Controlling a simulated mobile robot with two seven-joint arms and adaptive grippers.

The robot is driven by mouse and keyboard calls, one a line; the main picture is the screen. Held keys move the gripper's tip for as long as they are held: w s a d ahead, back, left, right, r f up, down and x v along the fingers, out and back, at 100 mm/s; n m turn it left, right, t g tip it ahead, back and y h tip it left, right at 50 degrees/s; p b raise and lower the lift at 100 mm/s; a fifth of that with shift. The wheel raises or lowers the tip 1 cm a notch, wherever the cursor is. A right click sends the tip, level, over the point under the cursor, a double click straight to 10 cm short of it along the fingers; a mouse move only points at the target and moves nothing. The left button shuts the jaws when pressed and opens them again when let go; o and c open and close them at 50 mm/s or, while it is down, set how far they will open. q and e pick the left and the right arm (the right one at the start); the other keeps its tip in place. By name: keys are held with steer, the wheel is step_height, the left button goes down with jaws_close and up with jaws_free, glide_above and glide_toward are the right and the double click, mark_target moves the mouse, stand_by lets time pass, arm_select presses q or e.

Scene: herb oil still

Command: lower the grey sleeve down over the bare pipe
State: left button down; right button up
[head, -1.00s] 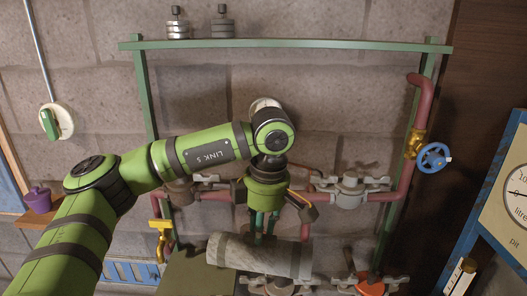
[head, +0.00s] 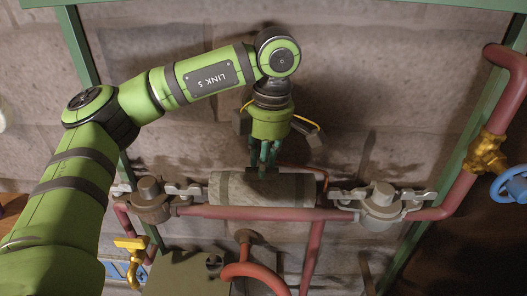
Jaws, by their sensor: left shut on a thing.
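The grey sleeve (head: 235,189) is a mottled, roughly level cylinder with dark bands in the middle of the head view. My left gripper (head: 269,168) points down from above, with its fingers shut on the sleeve's upper side. The bare red pipe (head: 275,213) runs level between two metal clamp fittings, a brownish one (head: 150,202) at left and a grey one (head: 383,205) at right. The sleeve lies along the pipe between these fittings and hides part of its upper edge. I cannot tell whether they touch. My right gripper is not in view.
A green frame post (head: 93,90) stands at left. A yellow valve handle (head: 130,243) is at lower left. A brass valve (head: 487,155) with a blue wheel (head: 512,186) is at right. An olive box (head: 185,272) and a curved red pipe (head: 262,270) sit below.

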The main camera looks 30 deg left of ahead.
mark_target(263, 185)
arm_select(q)
steer(key=shift+s+f, duration=0.2)
steer(key=shift+d+f+b, duration=0.1)
steer(key=shift+f+b, duration=0.15)
steer(key=shift+b, duration=0.05)
steer(key=shift+f, duration=0.35)
steer(key=f+b, duration=0.2)
steer(key=f, duration=0.1)
steer(key=shift+w+f, duration=0.1)
steer(key=shift+w, duration=0.1)
steer(key=shift+f+b, duration=0.95)
steer(key=shift+f, duration=0.2)
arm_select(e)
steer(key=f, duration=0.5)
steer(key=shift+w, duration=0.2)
